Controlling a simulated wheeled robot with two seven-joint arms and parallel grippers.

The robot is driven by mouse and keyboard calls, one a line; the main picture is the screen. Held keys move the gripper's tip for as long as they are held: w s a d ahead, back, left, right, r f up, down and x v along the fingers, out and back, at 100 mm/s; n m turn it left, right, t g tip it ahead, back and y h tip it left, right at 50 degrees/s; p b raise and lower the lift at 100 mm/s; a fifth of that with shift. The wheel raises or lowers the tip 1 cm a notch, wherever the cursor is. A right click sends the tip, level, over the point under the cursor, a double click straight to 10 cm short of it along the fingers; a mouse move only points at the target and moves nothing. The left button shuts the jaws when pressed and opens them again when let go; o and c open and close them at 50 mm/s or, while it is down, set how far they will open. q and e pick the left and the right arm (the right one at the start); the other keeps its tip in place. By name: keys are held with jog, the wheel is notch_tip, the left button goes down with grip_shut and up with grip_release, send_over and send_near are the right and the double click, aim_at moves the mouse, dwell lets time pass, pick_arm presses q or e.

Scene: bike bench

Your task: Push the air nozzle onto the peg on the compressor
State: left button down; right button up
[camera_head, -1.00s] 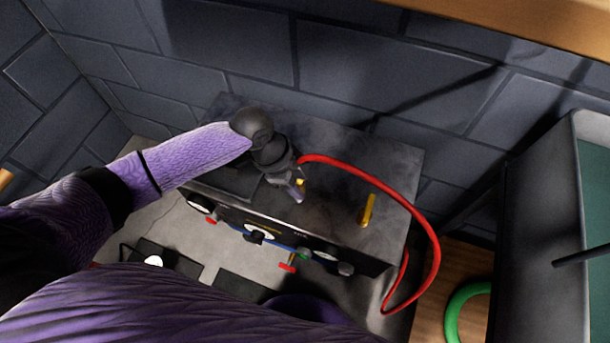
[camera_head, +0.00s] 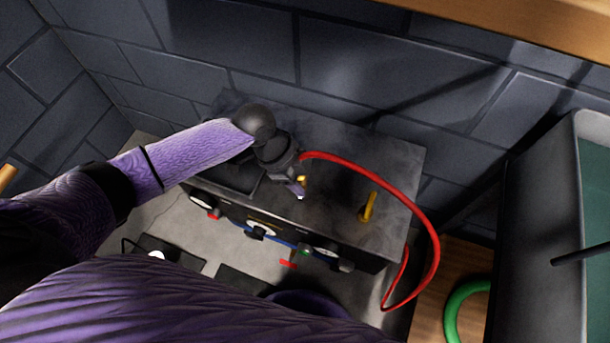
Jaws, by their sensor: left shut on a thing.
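The compressor (camera_head: 345,165) is a dark grey box with gauges on its front face, standing against the wall. A brass peg (camera_head: 368,207) stands up on the right part of its top. My left gripper (camera_head: 299,187) is over the middle of the top, pointing down, left of that peg. It is shut on the air nozzle, which is mostly hidden by the gripper; a small brass bit (camera_head: 302,180) shows at the fingertips. The red hose (camera_head: 400,195) runs from the gripper in an arc over the right side. I cannot tell whether the nozzle touches anything. My right gripper is not seen.
A grey cabinet or bin (camera_head: 545,220) stands at the right, and a green ring (camera_head: 463,305) lies on a wooden surface beside it. A dark block wall (camera_head: 350,60) closes off the back.

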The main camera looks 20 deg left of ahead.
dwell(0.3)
pick_arm(q)
jog(key=shift+f+b, duration=0.5)
jog(key=shift+f, duration=0.25)
jog(key=shift+f, duration=0.35)
jog(key=shift+f+b, duration=0.35)
jog(key=shift+b, duration=0.05)
jog(key=shift+f, duration=0.25)
jog(key=c, duration=0.7)
grip_release()
jog(key=shift+c, duration=0.2)
jog(key=o, duration=0.5)
jog(key=shift+o, duration=0.2)
